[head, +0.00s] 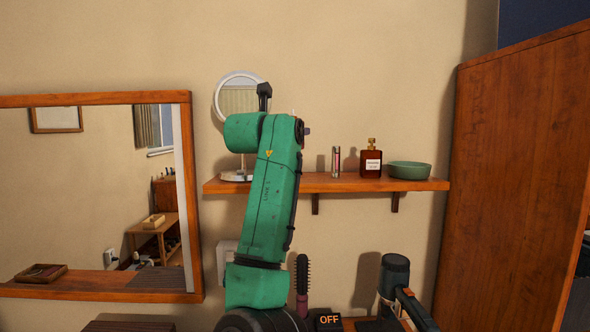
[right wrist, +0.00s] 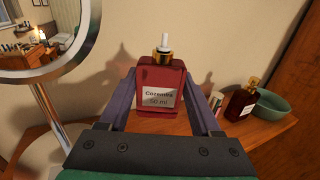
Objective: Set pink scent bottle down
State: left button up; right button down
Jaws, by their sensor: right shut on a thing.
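The pink scent bottle (right wrist: 150,78) is red-pink with a gold collar, a white tip and a white label. It stands upright between the fingers of my right gripper (right wrist: 161,88), which is shut on it in the right wrist view. In the head view my right arm covers the gripper and nearly all of the bottle in front of the shelf (head: 330,186). My left gripper is not in view.
A round mirror (head: 219,95) on a stand is at the shelf's left. A slim tube (head: 336,162), a dark red bottle (head: 371,163) and a green bowl (head: 409,170) stand to the right. A hairbrush (head: 302,272) and a hair dryer (head: 395,274) are below.

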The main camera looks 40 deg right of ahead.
jog(key=f, duration=0.6)
jog(key=shift+w+d+f+p, duration=0.25)
jog(key=shift+d+p, duration=0.15)
jog(key=shift+s+a+f, duration=0.1)
jog(key=shift+s+a, duration=0.05)
jog(key=shift+s, duration=0.05)
jog(key=shift+w+f, duration=0.15)
jog(key=shift+f, duration=0.1)
jog(key=shift+c, duration=0.4)
grip_release()
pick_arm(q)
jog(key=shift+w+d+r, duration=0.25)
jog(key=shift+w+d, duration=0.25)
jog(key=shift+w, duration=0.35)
pick_arm(e)
jog(key=shift+a+r, duration=0.1)
jog(key=shift+r, duration=0.05)
